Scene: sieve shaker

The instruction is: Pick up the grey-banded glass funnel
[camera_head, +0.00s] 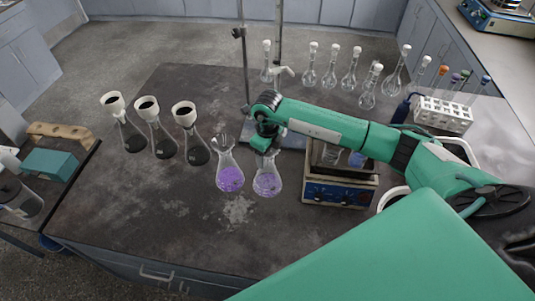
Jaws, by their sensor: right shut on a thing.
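Two conical flasks with purple contents stand side by side on the dark bench: a left one (230,177) and a right one (267,185). The left flask has a clear glass piece (222,140) at its mouth, like a funnel; I see no clear grey band on it. My right gripper (265,150) points down at the mouth of the right flask and is shut on a glass funnel there. The gripper hides most of that funnel, so its band does not show. I cannot tell whether it is clear of the flask. My left gripper is not in view.
Several flasks with white-rimmed, dark-filled funnels (147,107) stand at the left. A stand rod (244,65) rises behind my gripper. A blue-fronted device (338,193) sits right of the flasks. Stoppered flasks (331,78) and a white rack (443,113) are behind. The front bench is clear.

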